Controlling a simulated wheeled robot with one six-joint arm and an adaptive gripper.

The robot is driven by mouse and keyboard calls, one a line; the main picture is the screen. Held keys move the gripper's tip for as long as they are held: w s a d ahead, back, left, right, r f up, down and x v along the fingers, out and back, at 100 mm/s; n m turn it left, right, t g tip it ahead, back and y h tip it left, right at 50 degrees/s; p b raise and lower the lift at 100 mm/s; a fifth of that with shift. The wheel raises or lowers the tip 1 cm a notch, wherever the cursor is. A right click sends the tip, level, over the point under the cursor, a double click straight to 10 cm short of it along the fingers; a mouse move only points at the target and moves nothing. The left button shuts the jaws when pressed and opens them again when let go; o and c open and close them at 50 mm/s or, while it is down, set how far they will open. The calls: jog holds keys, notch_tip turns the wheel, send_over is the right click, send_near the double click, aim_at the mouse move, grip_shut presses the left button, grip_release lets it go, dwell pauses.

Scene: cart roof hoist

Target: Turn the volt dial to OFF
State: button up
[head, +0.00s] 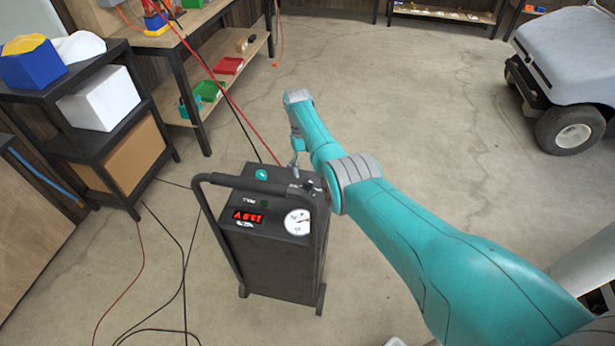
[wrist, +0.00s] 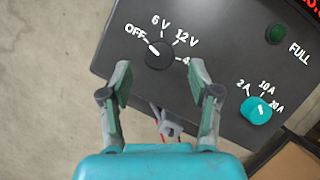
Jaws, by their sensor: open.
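The black volt dial (wrist: 160,55) sits on the charger's dark top panel in the wrist view. Its white pointer line points up and left, toward the OFF mark. Labels 6 V, 12 V and a partly hidden one starting with 4 run clockwise from OFF. My gripper (wrist: 160,75) is open, with its fingertips to the left and right just below the dial and nothing between them. I cannot tell whether the fingers touch the panel. In the head view the charger (head: 268,265) stands upright on the floor, with my arm reaching over its far right corner.
A teal amp dial (wrist: 256,110) and a green FULL light (wrist: 275,34) are right of the volt dial. The charger has a black handle (head: 240,183), a red display (head: 248,216) and a round gauge (head: 298,222). Cables and a black shelf (head: 95,145) are left; a cart (head: 575,60) is far right.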

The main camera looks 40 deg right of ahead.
jog(key=v, duration=0.8)
jog(key=shift+s, duration=0.1)
dwell(0.3)
